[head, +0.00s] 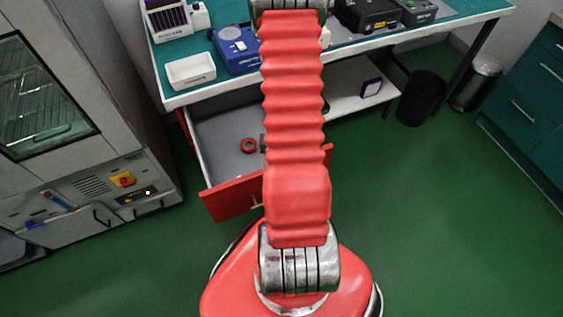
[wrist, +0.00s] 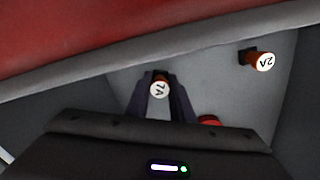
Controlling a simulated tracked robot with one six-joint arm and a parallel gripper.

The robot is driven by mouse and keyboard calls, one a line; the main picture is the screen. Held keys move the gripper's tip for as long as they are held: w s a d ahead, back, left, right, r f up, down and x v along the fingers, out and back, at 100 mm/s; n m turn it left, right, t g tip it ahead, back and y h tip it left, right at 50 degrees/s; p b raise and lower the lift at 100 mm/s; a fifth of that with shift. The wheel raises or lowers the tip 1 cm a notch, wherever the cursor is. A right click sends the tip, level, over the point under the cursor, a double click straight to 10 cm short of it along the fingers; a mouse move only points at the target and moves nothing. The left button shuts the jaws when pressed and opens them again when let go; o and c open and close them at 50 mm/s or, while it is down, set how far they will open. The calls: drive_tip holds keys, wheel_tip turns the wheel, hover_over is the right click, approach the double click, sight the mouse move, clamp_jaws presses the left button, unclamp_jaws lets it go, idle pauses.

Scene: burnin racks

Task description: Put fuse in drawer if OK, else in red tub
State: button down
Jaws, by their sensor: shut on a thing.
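In the wrist view my gripper (wrist: 160,82) is shut on a fuse (wrist: 160,88) with an orange-brown body and a white end marked 7A. The gripper and this fuse are over the open drawer's grey floor; I cannot tell how high. The drawer (head: 225,200) has a red front and is pulled out below the bench. A second fuse (wrist: 265,61), marked 2A, lies on the drawer floor to the right. In the head view my red arm hides the gripper and the held fuse. No red tub shows.
A red ring (head: 248,145) lies in the drawer. The bench (head: 345,48) above carries a white tray (head: 191,70), a blue device (head: 235,45) and black devices (head: 367,13). A low shelf (head: 345,96) is right of the drawer.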

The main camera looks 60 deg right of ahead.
drive_tip(key=shift+f, duration=0.45)
drive_tip(key=c, duration=1.5)
unclamp_jaws()
drive_tip(key=shift+r, duration=0.1)
drive_tip(key=shift+r, duration=6.75)
